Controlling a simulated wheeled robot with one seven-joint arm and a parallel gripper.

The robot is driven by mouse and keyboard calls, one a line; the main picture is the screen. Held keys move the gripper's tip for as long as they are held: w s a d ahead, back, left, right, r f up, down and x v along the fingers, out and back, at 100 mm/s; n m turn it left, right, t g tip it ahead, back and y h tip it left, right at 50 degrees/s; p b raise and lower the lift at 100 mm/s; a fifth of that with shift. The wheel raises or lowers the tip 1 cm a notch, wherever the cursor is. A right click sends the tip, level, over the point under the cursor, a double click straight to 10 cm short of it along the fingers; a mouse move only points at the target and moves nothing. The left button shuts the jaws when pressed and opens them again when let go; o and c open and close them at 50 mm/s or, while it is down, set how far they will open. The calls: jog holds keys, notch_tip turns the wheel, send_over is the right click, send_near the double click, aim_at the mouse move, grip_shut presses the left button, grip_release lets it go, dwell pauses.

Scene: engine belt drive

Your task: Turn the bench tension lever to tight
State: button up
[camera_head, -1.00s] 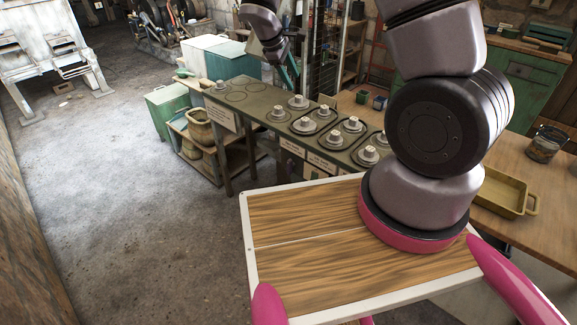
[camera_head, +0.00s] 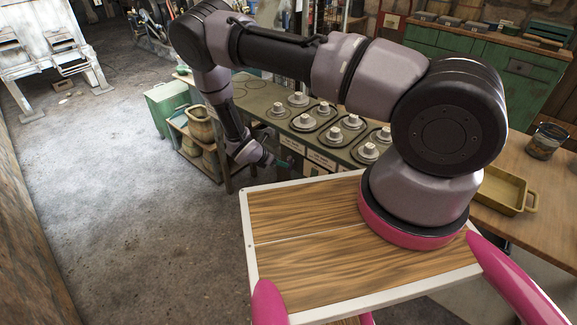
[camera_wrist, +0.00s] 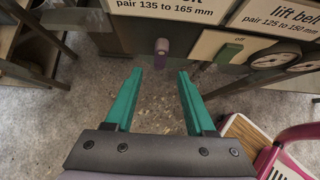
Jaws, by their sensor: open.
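My gripper (camera_wrist: 160,75) is open in the wrist view, its two teal fingers apart and nothing between them. Just beyond the fingertips, a short lever with a rounded mauve and grey end (camera_wrist: 162,48) sticks out under the bench front, roughly centred on the gap. It appears to be the tension lever; its tight mark is not visible. In the head view my gripper (camera_head: 280,163) is low at the front of the bench (camera_head: 252,98), and the lever cannot be made out there.
A green switch (camera_wrist: 229,52) marked "off" and round dials (camera_wrist: 270,60) sit right of the lever. Label plates (camera_wrist: 168,8) line the bench front. Several pulleys (camera_head: 298,99) stand on top. A lower shelf with pots (camera_head: 200,125) is at left. The floor (camera_head: 130,200) is clear.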

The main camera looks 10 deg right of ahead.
aim_at(288, 171)
jog(key=x, duration=0.8)
jog(key=shift+d, duration=0.1)
grip_shut()
